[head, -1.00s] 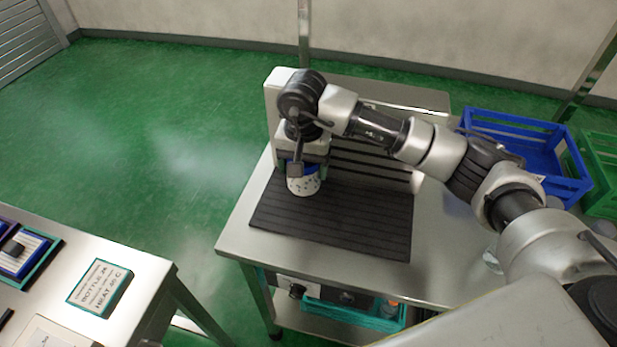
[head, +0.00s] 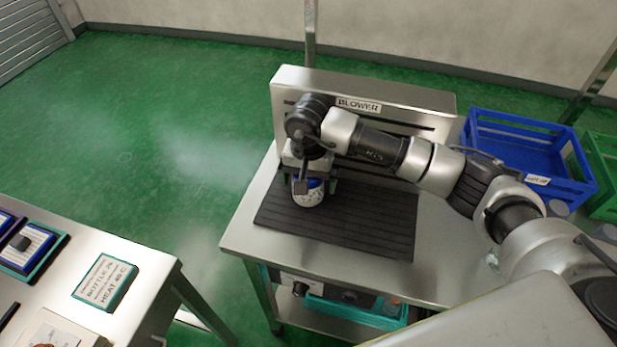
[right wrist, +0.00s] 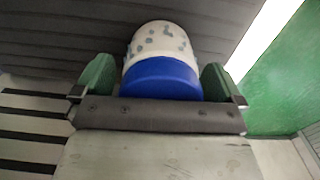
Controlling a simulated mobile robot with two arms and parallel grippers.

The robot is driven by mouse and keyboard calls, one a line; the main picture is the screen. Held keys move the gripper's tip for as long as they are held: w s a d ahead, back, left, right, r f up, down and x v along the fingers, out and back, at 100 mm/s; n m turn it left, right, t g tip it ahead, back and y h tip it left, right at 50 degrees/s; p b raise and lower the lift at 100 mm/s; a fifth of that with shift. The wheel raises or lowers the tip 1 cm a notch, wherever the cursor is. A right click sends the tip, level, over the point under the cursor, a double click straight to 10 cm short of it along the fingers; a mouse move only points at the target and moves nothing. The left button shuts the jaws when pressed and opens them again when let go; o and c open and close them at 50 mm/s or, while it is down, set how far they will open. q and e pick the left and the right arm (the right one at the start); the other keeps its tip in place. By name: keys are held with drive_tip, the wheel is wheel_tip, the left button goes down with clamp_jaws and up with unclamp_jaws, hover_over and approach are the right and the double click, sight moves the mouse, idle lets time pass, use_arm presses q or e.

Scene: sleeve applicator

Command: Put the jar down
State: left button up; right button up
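The jar (head: 308,196) is white with dark speckles and has a blue lid. In the head view it is at the left part of the black ribbed mat (head: 372,222), under my right gripper (head: 312,180). In the right wrist view the jar (right wrist: 160,55) sits between the two green fingertips (right wrist: 160,82), which are at the sides of its blue lid. The right gripper looks shut on it. Whether the jar's base touches the mat is hard to tell. My left gripper is not in view.
The blower (head: 370,95) stands behind the mat on the steel table (head: 245,235). A blue crate (head: 530,150) and a green crate (head: 602,165) are at the right.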

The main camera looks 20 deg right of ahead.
drive_tip(key=shift+r, duration=0.25)
wheel_tip(320, 180, up, 12)
drive_tip(key=shift+f+b, duration=0.15)
drive_tip(key=shift+b, duration=1)
